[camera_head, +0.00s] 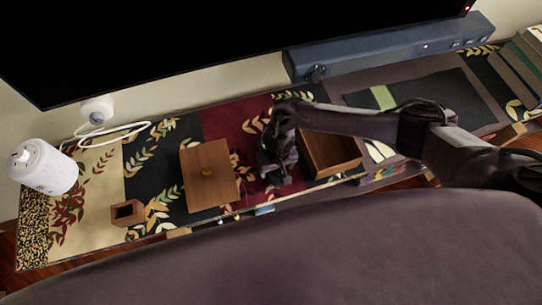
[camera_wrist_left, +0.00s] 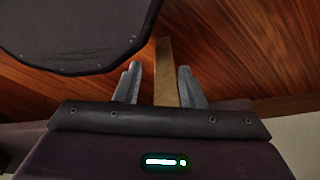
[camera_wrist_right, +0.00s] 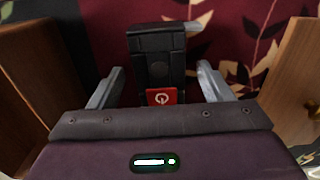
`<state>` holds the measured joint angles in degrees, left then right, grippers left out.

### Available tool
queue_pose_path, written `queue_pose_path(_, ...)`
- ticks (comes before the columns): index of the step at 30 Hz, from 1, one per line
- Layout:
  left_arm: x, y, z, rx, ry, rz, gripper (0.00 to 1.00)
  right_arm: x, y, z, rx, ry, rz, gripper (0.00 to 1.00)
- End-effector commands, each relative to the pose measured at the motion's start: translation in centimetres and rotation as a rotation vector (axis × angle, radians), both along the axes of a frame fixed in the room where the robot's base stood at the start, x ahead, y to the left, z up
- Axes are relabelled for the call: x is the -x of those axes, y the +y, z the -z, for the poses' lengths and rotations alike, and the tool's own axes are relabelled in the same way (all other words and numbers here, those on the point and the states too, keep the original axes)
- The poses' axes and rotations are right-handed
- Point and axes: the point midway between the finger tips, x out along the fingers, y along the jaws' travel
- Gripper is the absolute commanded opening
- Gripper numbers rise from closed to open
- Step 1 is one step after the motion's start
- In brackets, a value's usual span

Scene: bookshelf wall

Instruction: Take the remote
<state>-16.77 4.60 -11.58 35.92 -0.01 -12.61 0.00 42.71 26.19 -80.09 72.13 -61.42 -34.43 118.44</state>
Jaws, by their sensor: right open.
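The remote (camera_wrist_right: 158,52) shows in the right wrist view as a black body with a red power button. It lies between the spread fingers of my right gripper (camera_wrist_right: 157,85), with a gap on each side. In the head view my right gripper (camera_head: 277,175) reaches down over the dark red part of the patterned cloth and hides most or all of the remote. My left gripper (camera_wrist_left: 159,82) is not in the head view. In its wrist view it is open, low over the wooden floor, with a wooden strip (camera_wrist_left: 166,70) visible beyond its fingers.
An open wooden box (camera_head: 342,170) stands right of my right gripper. A wooden piece with a round knob (camera_head: 207,188) stands left of it. A small wooden holder (camera_head: 127,214) and a white cylinder (camera_head: 45,167) are farther left. A soundbar (camera_head: 385,52) and TV screen (camera_head: 200,35) are behind.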

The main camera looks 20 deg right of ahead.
Motion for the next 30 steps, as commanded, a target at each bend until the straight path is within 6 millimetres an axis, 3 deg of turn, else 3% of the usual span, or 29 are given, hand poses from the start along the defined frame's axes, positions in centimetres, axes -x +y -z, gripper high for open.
queue_pose_path(3, -0.3, 0.0, 0.0, 0.0, -0.004, -0.001, 0.36, 0.0, 0.0, 0.0, 0.0, 0.0, 0.0, 0.71)
queue_pose_path(15, 1.1, 0.2, 0.1, -0.002, 0.016, -0.003, 0.36, 0.0, 0.0, -0.1, -0.001, -0.001, 0.001, 0.2)
queue_pose_path(24, 1.1, 0.2, 0.0, -0.002, 0.016, -0.003, 0.36, -0.1, 0.1, -0.4, -0.002, -0.002, 0.002, 0.2)
queue_pose_path(30, 1.1, 0.2, -0.3, -0.002, 0.016, -0.003, 0.36, -0.1, 0.1, -2.6, -0.004, -0.002, 0.001, 0.2)
